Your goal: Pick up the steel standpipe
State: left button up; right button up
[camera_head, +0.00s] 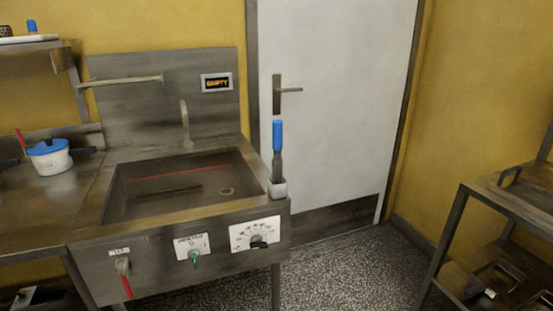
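An upright grey metal pipe with a blue upper end (278,152), which looks like the steel standpipe, stands in a small light holder (278,188) at the right rim of the steel sink unit (180,230). Its lower end is hidden in the holder. The basin has a round drain opening (227,191) at its right and a dark bar-like shape towards the left. Neither of my grippers is in view.
A spout (185,122) rises behind the basin, under a display reading EMPTY (216,83). The front panel carries a dial (257,236) and levers. A white pot with a blue lid (49,155) stands on the left counter. A rack (500,210) stands right; the floor between is clear.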

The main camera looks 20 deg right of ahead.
aim_at(278, 124)
jog(key=k, duration=0.6)
jog(key=u, duration=0.4)
jog(key=i, duration=0.85)
jog(key=z, duration=0.4)
jog(key=i, duration=0.9)
jog(key=z, duration=0.65)
